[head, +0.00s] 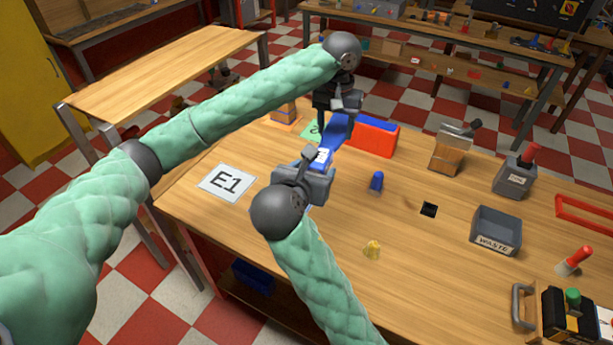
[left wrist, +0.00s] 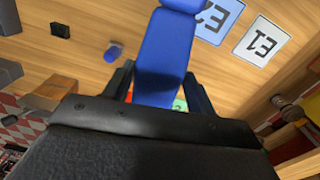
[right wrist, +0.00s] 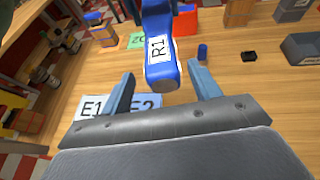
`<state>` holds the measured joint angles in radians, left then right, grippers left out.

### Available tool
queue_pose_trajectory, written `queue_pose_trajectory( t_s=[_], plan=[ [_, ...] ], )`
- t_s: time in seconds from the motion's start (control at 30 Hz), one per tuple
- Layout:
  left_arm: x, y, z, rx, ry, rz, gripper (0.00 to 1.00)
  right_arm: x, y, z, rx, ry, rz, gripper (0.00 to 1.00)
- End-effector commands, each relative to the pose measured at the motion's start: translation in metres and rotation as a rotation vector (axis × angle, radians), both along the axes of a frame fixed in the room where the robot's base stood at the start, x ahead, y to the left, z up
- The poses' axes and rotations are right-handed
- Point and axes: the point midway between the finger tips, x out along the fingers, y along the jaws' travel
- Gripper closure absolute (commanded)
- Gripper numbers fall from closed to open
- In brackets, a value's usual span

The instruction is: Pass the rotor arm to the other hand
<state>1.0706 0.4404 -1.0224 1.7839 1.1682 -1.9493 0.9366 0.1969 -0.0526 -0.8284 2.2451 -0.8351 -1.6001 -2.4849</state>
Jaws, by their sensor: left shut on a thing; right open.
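The rotor arm (head: 335,132) is a long blue bar with a white R1 label, which shows in the right wrist view (right wrist: 158,45). My left gripper (head: 340,110) is shut on its far part and holds it above the table. In the left wrist view the bar (left wrist: 165,60) runs out from between the left fingers. My right gripper (right wrist: 161,82) is open at the bar's near, labelled end. In the right wrist view that end shows at the opening between its fingertips, with a gap on both sides. The head view partly hides this end behind the right gripper.
An E1 card (head: 227,182) lies at the left of the wooden table, with an E2 card (right wrist: 143,106) beside it. A red-and-blue bin (head: 372,138) stands close behind the bar.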

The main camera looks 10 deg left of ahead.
Motion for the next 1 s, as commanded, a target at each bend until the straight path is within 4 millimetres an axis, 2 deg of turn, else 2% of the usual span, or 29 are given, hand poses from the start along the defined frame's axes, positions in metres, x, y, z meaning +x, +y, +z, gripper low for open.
queue_pose_trajectory(
  t_s=[0.1, 0.33, 0.5, 0.77, 0.8, 1.0],
  plan=[
    [0.0, 0.0, 0.0, 0.0, -0.001, 0.0, 0.76, 0.017, -0.004, -0.007, -0.001, 0.0, -0.002, 0.38],
    [0.0, 0.0, 0.0, 0.0, -0.001, 0.0, 0.76, 0.041, -0.008, -0.017, 0.0, 0.0, -0.001, 0.38],
    [0.0, 0.0, 0.0, 0.0, -0.001, 0.0, 0.76, 0.048, -0.01, -0.021, 0.0, 0.001, 0.0, 0.38],
    [0.0, 0.0, 0.0, 0.0, -0.001, 0.0, 0.76, 0.049, -0.01, -0.021, 0.0, 0.0, 0.0, 0.38],
    [0.0, 0.0, 0.0, 0.0, -0.001, 0.0, 0.76, 0.049, -0.01, -0.021, 0.0, 0.0, 0.0, 0.4],
    [0.0, 0.0, 0.0, 0.0, -0.001, 0.0, 0.76, 0.049, -0.01, -0.021, 0.0, 0.0, 0.001, 0.79]
  ],
)
